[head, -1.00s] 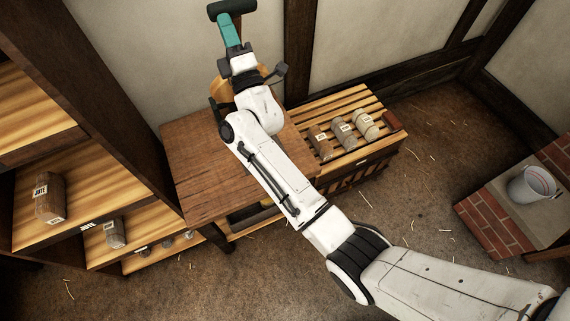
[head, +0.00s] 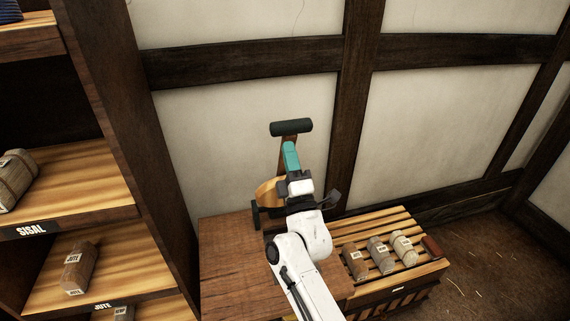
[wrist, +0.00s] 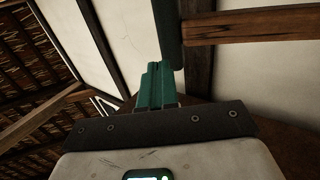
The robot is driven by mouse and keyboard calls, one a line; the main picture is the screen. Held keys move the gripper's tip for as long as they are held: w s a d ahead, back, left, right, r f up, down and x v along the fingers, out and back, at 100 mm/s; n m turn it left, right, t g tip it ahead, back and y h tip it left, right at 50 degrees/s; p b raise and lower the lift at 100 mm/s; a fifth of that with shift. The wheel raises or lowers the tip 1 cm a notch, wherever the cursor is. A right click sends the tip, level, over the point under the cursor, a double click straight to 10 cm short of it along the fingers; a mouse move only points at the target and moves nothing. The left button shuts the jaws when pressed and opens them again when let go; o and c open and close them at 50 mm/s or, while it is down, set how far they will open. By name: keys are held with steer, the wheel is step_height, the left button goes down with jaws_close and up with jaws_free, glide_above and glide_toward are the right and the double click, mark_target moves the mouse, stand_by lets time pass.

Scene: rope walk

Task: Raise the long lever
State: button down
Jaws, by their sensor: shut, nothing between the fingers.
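The long lever stands upright on the wooden bench in the head view. It has a black cross handle (head: 291,127) at its top and a wooden shaft (head: 283,158), partly hidden behind my gripper. My teal gripper (head: 289,145) points up, its tips just below the handle in the picture. It is shut and empty. Whether it touches the lever cannot be told. In the wrist view the teal fingers (wrist: 155,85) point toward a dark bar (wrist: 168,35), which looks like the handle. A round wooden part (head: 267,193) at the lever's foot is partly hidden by my arm.
The brown bench top (head: 235,260) lies below my arm. A slatted crate (head: 425,268) with several labelled bundles stands to its right. A shelf unit (head: 130,150) rises at the left. The timbered wall (head: 230,130) is behind the lever.

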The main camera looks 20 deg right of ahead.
steer(key=s+f, duration=0.3)
steer(key=s, duration=0.7)
steer(key=shift+a+f, duration=0.3)
steer(key=shift+f, duration=0.1)
